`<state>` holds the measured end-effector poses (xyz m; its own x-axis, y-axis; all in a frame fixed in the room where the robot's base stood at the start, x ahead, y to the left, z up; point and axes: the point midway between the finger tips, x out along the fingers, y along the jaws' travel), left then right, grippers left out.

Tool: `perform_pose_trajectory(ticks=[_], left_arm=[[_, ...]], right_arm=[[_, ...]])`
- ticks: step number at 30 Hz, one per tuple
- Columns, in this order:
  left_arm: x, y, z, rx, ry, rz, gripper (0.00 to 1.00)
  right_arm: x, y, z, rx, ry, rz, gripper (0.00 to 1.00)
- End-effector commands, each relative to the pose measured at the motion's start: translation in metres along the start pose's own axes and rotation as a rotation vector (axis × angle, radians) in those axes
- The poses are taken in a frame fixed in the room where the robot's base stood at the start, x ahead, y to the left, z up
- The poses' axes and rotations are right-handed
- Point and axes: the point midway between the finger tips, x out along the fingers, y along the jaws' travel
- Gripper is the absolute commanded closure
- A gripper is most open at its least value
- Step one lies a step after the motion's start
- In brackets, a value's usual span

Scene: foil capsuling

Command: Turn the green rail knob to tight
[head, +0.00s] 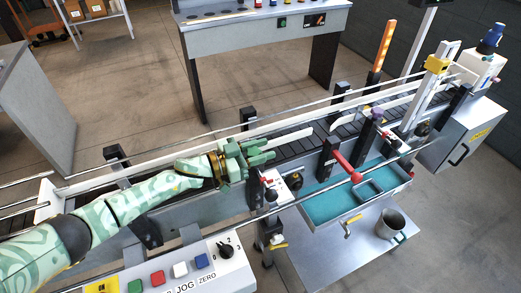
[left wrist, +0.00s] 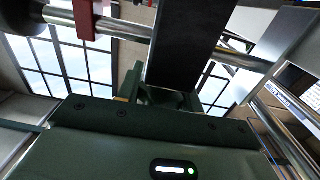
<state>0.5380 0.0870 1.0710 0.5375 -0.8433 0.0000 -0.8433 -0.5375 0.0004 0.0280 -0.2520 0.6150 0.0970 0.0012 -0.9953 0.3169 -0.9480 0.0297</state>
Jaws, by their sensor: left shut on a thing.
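My left gripper (head: 262,157) reaches in from the left over the conveyor's near guide rail, at the top of a black rail post (head: 255,188). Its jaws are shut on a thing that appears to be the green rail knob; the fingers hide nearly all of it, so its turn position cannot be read. In the left wrist view the gripper (left wrist: 158,98) is close up, with a dark post (left wrist: 190,45) right in front of it and a metal rail (left wrist: 125,27) crossing behind. My right gripper is in neither view.
A red lever (head: 345,165) and a purple knob (head: 377,114) stand along the near side to the right. A teal-lined tray (head: 325,208) and a metal mug (head: 390,225) are below. A button panel (head: 190,270) sits at the front. An orange light column (head: 382,45) stands behind.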

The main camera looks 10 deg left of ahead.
Motion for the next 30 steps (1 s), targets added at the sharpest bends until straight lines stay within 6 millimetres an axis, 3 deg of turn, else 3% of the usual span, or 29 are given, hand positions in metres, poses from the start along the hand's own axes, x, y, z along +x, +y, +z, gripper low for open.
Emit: perform_pose_trajectory(ticks=[13,14,16,25,30], left_arm=[[0.000,-0.001,-0.001,0.002,0.000,0.011,0.87],[0.000,-0.001,-0.001,0.002,0.000,0.011,0.58],[0.000,0.000,-0.001,0.001,0.000,0.011,0.42],[-0.002,0.000,0.000,0.001,-0.001,0.011,0.42],[-0.027,-0.001,0.000,0.001,-0.003,0.010,0.42]], right_arm=[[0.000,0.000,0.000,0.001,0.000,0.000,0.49],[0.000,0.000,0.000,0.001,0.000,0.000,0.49],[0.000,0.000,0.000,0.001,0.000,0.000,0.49],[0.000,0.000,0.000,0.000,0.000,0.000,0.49],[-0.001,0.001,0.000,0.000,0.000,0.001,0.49]])
